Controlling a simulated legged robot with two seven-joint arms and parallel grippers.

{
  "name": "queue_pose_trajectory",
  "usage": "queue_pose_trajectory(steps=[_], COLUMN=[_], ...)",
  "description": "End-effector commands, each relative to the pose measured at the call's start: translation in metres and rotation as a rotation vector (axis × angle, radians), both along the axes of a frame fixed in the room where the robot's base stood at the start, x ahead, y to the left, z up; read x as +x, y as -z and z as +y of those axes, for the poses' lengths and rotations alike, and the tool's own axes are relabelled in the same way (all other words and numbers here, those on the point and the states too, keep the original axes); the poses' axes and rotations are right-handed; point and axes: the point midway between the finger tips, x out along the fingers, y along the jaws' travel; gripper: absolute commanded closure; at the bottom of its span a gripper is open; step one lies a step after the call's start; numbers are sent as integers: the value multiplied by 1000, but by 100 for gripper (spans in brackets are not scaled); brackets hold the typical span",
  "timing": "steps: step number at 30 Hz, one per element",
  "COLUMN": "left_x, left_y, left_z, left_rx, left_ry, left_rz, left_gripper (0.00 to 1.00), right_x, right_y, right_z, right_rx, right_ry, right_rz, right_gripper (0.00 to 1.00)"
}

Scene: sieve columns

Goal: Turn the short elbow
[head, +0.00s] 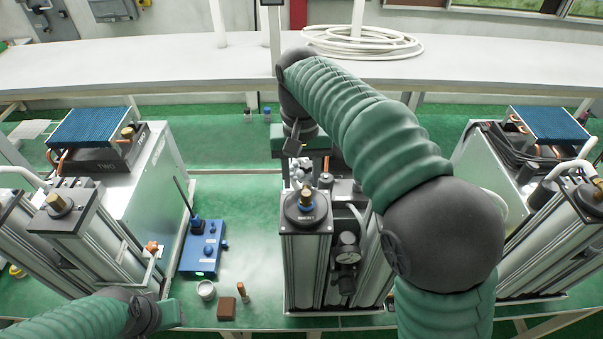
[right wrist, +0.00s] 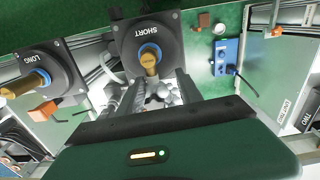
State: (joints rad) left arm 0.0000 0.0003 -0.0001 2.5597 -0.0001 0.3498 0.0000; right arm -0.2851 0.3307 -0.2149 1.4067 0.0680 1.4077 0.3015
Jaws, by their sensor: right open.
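The short elbow is a brass fitting (head: 307,198) on the dark square cap marked SHORT (head: 306,214), atop the middle column. In the right wrist view the brass elbow (right wrist: 150,60) stands in a blue ring on that cap (right wrist: 132,35). My right gripper (head: 299,168) is open, just behind the cap in the head view. It looks empty and apart from the elbow; its fingers are partly hidden. A second, longer brass elbow (right wrist: 28,84) sits on the cap marked LONG (right wrist: 50,68). My left arm ends at the lower left (head: 150,313); its fingers do not show.
A blue box (head: 203,247), white cup (head: 206,290), brown block (head: 227,308) and small copper-coloured piece (head: 242,291) lie left of the column. A gauge (head: 347,250) is at its right. Side units with blue-finned tops (head: 92,127) flank it. Green bench shows between.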

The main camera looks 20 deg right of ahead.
Motion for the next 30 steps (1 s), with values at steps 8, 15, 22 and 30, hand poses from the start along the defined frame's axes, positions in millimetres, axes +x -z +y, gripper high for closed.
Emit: queue_pose_trajectory(steps=[8,15,22,30], left_x=[0,0,0,0], left_y=[0,0,0,0], left_z=[0,0,0,0], left_rx=[0,0,0,0], left_ry=[0,0,0,0], left_rz=[0,0,0,0], left_gripper=[64,64,64,64], right_x=[4,4,3,3], right_y=[2,2,1,0], right_z=[-5,-3,-3,-2], right_rx=[4,1,-1,2], right_ry=[3,3,3,2], right_rz=[4,3,2,1], right_gripper=[74,100,100,100])
